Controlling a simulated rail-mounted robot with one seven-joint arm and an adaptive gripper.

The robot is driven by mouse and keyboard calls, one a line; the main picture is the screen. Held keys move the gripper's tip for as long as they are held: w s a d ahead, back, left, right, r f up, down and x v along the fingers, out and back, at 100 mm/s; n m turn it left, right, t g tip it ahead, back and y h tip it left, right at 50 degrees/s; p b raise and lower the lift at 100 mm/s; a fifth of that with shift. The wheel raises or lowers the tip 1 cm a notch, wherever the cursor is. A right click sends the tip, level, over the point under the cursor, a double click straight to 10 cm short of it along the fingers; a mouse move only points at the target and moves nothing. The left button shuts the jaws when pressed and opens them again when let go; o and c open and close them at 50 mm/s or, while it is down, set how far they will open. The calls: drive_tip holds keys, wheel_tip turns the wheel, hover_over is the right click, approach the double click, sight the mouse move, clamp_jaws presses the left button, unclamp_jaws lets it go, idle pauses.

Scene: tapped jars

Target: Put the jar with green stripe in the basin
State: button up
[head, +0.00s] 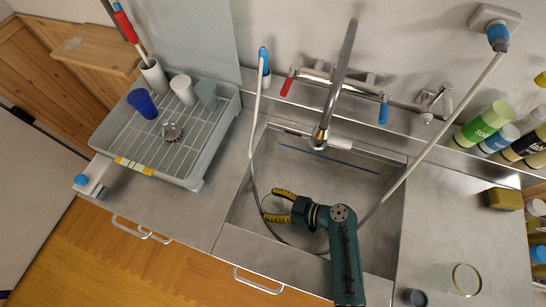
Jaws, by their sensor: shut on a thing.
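My gripper (272,206) reaches into the steel basin (300,255) from the right, its yellow and dark fingers shut around a clear glass jar (273,203). The jar is over the left part of the basin, near its left wall. The fingers hide part of it. I cannot clearly make out a stripe on it, or tell whether it touches the basin floor. Another clear glass jar (458,280) with a yellowish rim stands on the right counter, apart from my gripper.
A tap (335,90) with red and blue handles overhangs the back of the basin. A grey hose (437,125) hangs across the right side. A dish rack (160,135) with cups stands left. Bottles (485,125) and a sponge (503,198) are at right.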

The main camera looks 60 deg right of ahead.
drive_tip(key=o, duration=1.3)
drive_tip(key=shift+c, duration=0.2)
drive_tip(key=shift+r, duration=0.2)
drive_tip(key=p+v, duration=0.1)
drive_tip(key=v, duration=1.1)
drive_tip(key=shift+p, duration=0.3)
drive_tip(key=shift+w, duration=0.1)
